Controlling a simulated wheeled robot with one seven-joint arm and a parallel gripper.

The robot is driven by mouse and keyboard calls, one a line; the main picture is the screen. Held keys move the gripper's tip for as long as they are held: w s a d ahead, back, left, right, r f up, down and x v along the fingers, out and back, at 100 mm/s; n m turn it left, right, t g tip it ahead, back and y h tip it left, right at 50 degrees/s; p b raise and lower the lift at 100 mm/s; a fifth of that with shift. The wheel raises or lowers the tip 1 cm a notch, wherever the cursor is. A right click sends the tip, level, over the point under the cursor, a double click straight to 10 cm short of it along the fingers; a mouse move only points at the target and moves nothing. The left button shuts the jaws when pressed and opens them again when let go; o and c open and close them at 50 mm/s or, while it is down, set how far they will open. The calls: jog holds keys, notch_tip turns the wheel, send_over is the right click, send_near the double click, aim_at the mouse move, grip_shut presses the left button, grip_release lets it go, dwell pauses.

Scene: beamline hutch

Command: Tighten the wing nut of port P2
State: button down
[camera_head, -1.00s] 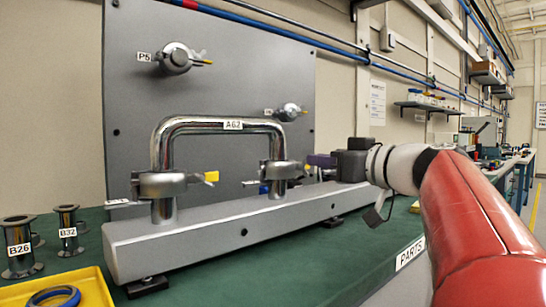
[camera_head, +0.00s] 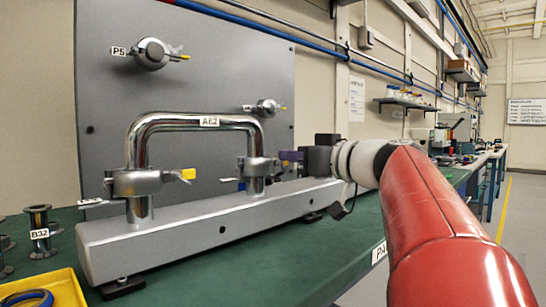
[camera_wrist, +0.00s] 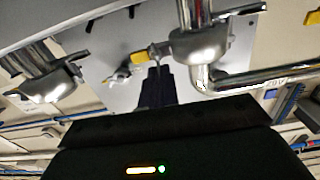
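In the head view a chrome U-shaped pipe labelled A62 (camera_head: 208,121) stands in two clamps on a grey beam (camera_head: 190,232). The left clamp (camera_head: 138,182) has a yellow-tipped wing nut (camera_head: 188,174). My gripper (camera_head: 284,156), with purple fingers, is beside the right clamp (camera_head: 254,167); its wing nut is hidden there. The port label (camera_head: 229,180) near that clamp is too small to read. In the wrist view my dark fingers (camera_wrist: 156,72) are close together at a yellow wing nut (camera_wrist: 139,57) on a clamp (camera_wrist: 200,45). I cannot tell whether they grip it.
A grey upright panel behind carries two more clamped ports, P5 (camera_head: 150,54) and a smaller one (camera_head: 265,106). Labelled spools such as B32 (camera_head: 39,232) and a yellow tray (camera_head: 62,287) stand at left on the green bench (camera_head: 250,268). The bench front is clear.

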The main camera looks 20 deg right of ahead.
jog(key=f+m+p, duration=0.1)
jog(key=m, duration=0.7)
jog(key=d+f+m+p, duration=0.1)
jog(key=m, duration=0.7)
jog(key=f+m+p, duration=0.1)
jog(key=m, duration=0.7)
jog(key=shift+w+d+m+p, duration=0.25)
jog(key=shift+m+p, duration=0.05)
jog(key=shift+p, duration=0.05)
dwell(0.4)
jog(key=c, duration=1.9)
grip_release()
jog(key=shift+s, duration=0.15)
